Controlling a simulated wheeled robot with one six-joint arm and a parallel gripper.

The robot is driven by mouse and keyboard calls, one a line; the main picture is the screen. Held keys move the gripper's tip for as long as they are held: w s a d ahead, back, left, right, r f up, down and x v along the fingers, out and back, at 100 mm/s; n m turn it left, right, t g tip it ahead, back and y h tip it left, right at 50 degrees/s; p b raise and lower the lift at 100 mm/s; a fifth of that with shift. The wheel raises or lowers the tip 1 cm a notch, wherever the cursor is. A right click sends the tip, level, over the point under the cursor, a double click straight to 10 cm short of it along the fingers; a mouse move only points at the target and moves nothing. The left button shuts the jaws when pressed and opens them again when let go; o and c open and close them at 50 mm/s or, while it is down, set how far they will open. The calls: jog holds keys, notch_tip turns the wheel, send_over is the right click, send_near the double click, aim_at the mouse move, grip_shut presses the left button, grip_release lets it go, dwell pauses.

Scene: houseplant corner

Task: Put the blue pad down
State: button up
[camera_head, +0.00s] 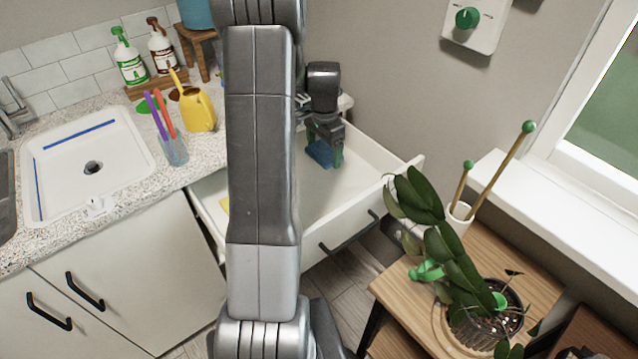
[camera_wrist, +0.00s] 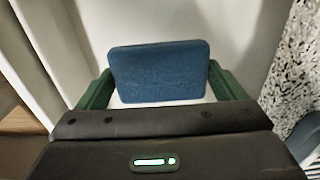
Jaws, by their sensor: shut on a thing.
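My gripper (camera_wrist: 160,88) is shut on the blue pad (camera_wrist: 160,72), with a green finger at each side of it in the wrist view. In the head view the blue pad (camera_head: 319,153) hangs from my gripper (camera_head: 327,150) over the right part of the open white drawer (camera_head: 360,190). The pad is within the drawer's outline. I cannot tell whether it touches the drawer floor. My arm hides the middle of the drawer.
The counter left holds a sink (camera_head: 85,195), a cup of brushes (camera_head: 173,150) and a yellow watering can (camera_head: 198,110). A potted plant (camera_head: 480,315) stands on a wooden table at the right.

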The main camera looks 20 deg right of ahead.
aim_at(322, 184)
jog(key=shift+w+f, duration=0.2)
jog(key=shift+f, duration=0.35)
jog(key=shift+w+f, duration=0.1)
jog(key=shift+f, duration=0.25)
notch_tip(322, 184, down, 9)
jog(key=shift+f, duration=0.1)
jog(key=shift+f+b, duration=0.35)
jog(key=shift+b, duration=0.05)
jog(key=o, duration=0.9)
jog(key=shift+a, duration=0.1)
jog(key=shift+c, duration=0.2)
